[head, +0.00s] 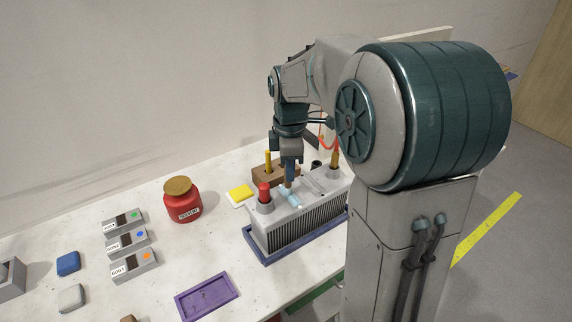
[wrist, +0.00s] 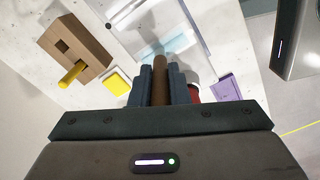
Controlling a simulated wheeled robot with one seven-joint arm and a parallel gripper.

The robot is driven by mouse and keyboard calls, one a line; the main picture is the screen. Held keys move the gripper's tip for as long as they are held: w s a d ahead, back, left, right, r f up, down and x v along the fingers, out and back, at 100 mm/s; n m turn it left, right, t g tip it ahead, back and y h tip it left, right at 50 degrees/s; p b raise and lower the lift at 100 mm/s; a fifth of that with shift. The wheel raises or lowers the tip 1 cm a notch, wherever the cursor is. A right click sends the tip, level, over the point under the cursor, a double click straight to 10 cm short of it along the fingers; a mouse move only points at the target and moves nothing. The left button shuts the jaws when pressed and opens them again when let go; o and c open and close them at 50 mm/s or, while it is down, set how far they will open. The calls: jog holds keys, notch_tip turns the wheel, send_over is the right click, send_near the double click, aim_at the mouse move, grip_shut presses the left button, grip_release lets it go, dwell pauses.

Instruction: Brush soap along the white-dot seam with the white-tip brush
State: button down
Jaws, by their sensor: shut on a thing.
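My gripper (head: 289,180) points down over the top of the grey finned jig (head: 310,222), close to a light blue fitting on it (head: 290,199). In the wrist view my gripper (wrist: 160,82) is shut on a brown brush handle (wrist: 159,70). The brush's tip is hidden, so I cannot tell its colour or whether it touches the jig. The white-dot seam cannot be made out. A yellow-handled tool stands in a wooden holder (head: 262,175) behind the jig; the holder also shows in the wrist view (wrist: 90,58).
A yellow sponge (head: 240,194), a red jar (head: 182,204) and several labelled grey blocks (head: 127,242) lie left. A purple tray (head: 206,296) is in front.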

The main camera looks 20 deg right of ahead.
notch_tip(320, 180, up, 6)
jog(key=p, duration=0.5)
jog(key=shift+r, duration=0.1)
dwell(0.4)
jog(key=shift+r+p, duration=1.2)
jog(key=shift+r, duration=0.25)
